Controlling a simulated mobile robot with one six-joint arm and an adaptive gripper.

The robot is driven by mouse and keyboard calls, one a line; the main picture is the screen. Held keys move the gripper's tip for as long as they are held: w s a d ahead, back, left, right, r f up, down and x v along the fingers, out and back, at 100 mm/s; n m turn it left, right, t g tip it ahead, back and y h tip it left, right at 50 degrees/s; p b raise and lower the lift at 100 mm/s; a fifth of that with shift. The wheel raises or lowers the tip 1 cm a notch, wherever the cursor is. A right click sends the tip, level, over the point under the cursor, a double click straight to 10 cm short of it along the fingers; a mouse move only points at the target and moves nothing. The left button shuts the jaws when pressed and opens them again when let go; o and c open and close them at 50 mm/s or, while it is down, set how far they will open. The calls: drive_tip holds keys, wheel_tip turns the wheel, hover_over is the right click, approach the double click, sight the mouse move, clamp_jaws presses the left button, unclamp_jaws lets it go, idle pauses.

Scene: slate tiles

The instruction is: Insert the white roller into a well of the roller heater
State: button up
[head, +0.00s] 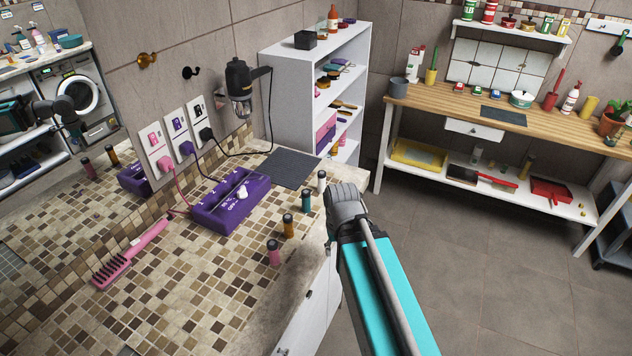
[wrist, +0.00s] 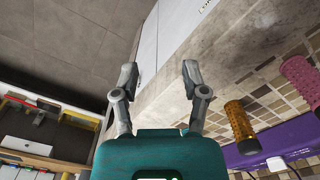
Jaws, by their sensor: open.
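The white roller (head: 322,181) stands upright near the right edge of the tiled counter in the head view. I do not make it out in the wrist view. The purple roller heater (head: 228,198) lies on the counter to its left, with a white knob on top; part of it also shows in the wrist view (wrist: 297,136). I cannot make out its wells clearly. My gripper (head: 342,192) appears just right of the white roller, by the counter edge. In the wrist view my gripper (wrist: 159,75) has its fingers spread, with nothing between them.
Teal (head: 306,202), orange (head: 289,227) and pink (head: 274,252) rollers stand along the counter edge. A pink brush (head: 130,252) lies left of the heater, cords run to wall sockets, and a dark mat (head: 289,168) lies behind. Open floor lies to the right.

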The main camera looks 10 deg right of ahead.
drive_tip(key=shift+w+d, duration=0.15)
drive_tip(key=shift+d, duration=0.1)
drive_tip(key=shift+o, duration=1.7)
drive_tip(key=shift+w+d+r, duration=0.1)
drive_tip(key=shift+w+r, duration=0.05)
wheel_tip(320, 180, up, 15)
drive_tip(key=m+p, duration=1.5)
drive_tip(key=m, duration=0.2)
hover_over(322, 172)
wheel_tip(322, 172, down, 9)
drive_tip(key=b, duration=0.8)
drive_tip(key=shift+r, duration=0.2)
